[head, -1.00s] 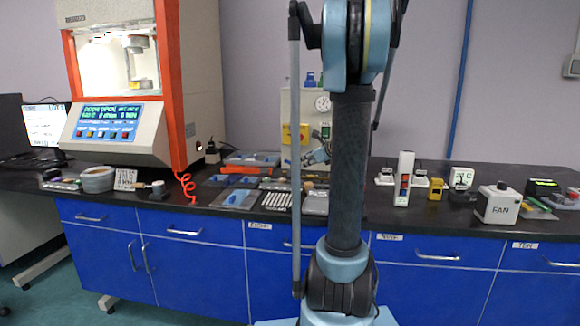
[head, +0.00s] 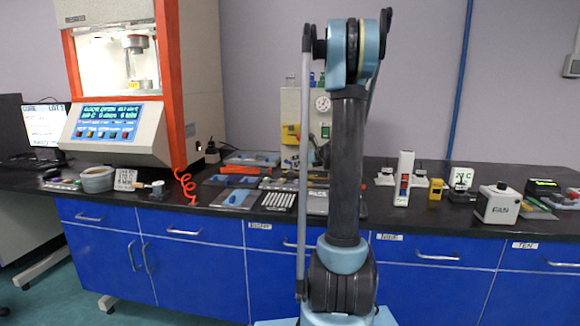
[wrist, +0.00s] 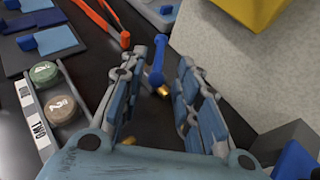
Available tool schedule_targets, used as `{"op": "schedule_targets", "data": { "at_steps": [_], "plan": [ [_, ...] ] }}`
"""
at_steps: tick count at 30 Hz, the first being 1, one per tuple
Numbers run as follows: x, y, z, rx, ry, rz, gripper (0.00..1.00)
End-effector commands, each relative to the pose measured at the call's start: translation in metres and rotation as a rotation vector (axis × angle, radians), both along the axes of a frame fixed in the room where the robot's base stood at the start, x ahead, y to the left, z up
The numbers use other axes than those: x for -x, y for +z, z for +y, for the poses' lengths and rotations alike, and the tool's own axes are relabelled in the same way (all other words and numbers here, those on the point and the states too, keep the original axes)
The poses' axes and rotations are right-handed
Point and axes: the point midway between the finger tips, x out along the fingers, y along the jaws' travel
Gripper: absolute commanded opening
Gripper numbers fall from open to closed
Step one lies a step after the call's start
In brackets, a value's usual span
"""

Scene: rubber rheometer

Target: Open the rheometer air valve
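In the wrist view a blue lever handle (wrist: 156,62) with a small brass part at its lower end lies between the fingers of my gripper (wrist: 172,58). I take it to be the air valve's handle. The fingers are apart, one on each side of it, and I see no grip on it. More brass shows lower between the fingers, partly hidden. In the head view my arm hides the valve and most of the gripper. The rheometer (head: 120,110), with orange frame and lit display, stands at the left.
A beige box (wrist: 245,75) with a yellow part rises close on the right of the fingers. Red-orange tongs or tubing (wrist: 98,18), round labelled pots (wrist: 62,108) and blue trays (wrist: 55,40) lie to the left.

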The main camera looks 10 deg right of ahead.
Motion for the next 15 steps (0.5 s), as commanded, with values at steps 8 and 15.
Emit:
{"op": "schedule_targets", "data": {
  "at_steps": [8,15],
  "plan": [
    [-0.035,-0.016,0.018,0.0,0.001,0.0,0.3],
    [-0.059,-0.027,0.031,0.001,0.0,0.0,0.3]
  ]
}}
